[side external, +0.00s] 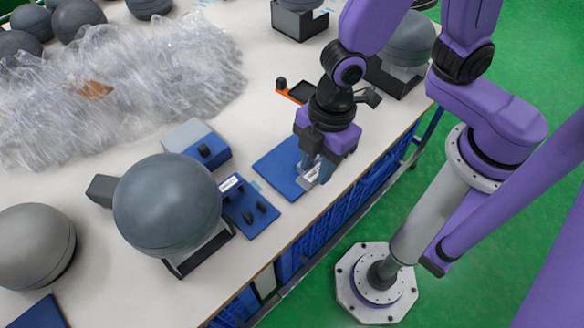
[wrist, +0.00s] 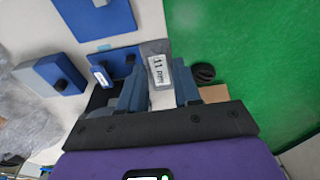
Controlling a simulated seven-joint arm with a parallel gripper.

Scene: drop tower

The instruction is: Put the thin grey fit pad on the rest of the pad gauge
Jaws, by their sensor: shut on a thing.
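My gripper (side external: 310,178) is shut on the thin grey fit pad (side external: 307,174), over the lower right edge of a flat blue plate and close to the table edge. In the wrist view the pad (wrist: 157,68) sits between the two blue-grey fingers of my gripper (wrist: 160,92), with a white "11 mm" label facing the camera. What looks like the pad gauge (side external: 262,222), a blue base with small dark upright parts and a white label, stands left of my gripper. It also shows in the wrist view (wrist: 122,62), partly hidden by a finger.
A large grey ball (side external: 167,205) on a stand is beside the gauge. A grey and blue box (side external: 195,143) stands behind it. The flat blue plate (side external: 275,168) lies under my gripper. Clear plastic wrap (side external: 120,80) covers the back left. The table ends just right of my gripper.

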